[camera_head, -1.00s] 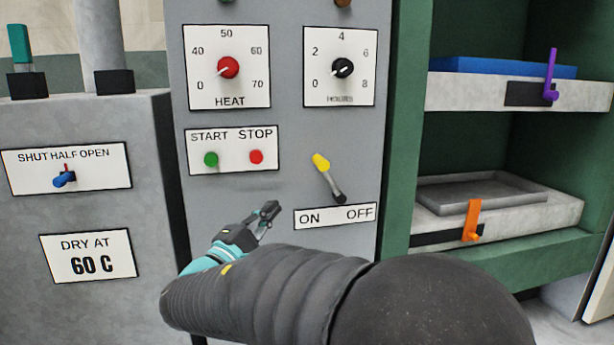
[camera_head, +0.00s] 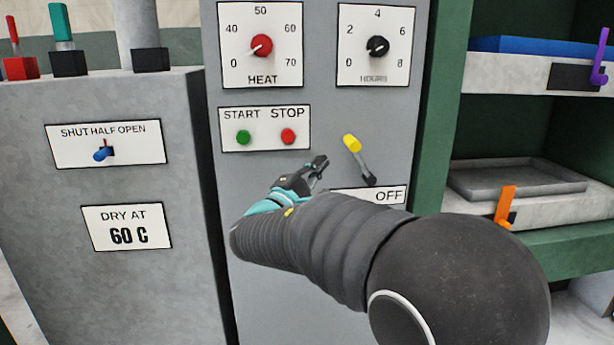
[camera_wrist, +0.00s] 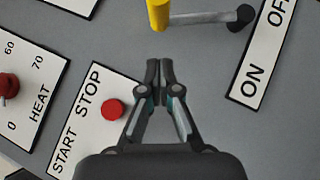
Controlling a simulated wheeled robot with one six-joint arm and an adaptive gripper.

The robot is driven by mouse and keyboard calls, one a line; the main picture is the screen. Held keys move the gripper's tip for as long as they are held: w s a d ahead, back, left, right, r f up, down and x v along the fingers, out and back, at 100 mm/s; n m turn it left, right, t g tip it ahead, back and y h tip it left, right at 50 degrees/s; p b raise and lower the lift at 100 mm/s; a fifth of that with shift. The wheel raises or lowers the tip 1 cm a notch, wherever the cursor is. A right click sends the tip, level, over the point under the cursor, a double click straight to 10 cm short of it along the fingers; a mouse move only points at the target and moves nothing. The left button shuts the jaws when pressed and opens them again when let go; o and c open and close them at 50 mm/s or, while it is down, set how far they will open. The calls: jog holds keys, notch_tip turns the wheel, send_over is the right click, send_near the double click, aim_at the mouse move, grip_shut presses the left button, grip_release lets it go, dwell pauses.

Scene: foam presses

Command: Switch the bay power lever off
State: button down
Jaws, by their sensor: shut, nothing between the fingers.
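The lever (camera_wrist: 200,19) also crosses the top of the wrist view. My gripper (camera_head: 321,162) is shut and empty, left of the lever and apart from it in the head view. In the wrist view my gripper (camera_wrist: 159,68) points at the lever, with its fingertips just below the yellow tip. My arm hides the ON word in the head view.
The START button (camera_head: 243,137) and red STOP button (camera_head: 288,136) are left of my gripper. The heat knob (camera_head: 261,47) and hours knob (camera_head: 378,46) are above. Shelves with an orange latch (camera_head: 505,205) are at right. A grey cabinet (camera_head: 185,200) stands at left.

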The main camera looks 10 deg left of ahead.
aim_at(346, 144)
jog(key=shift+w+d+r+p, duration=0.1)
jog(key=shift+w+d+r, duration=0.25)
jog(key=shift+d, duration=0.3)
jog(key=shift+w+d+r+p, duration=0.1)
jog(key=shift+w+d+r, duration=0.3)
jog(key=shift+d, duration=0.3)
jog(key=shift+w+d+r+p, duration=0.1)
jog(key=shift+w+d+r, duration=0.25)
jog(key=shift+d, duration=0.3)
jog(key=shift+r, duration=0.1)
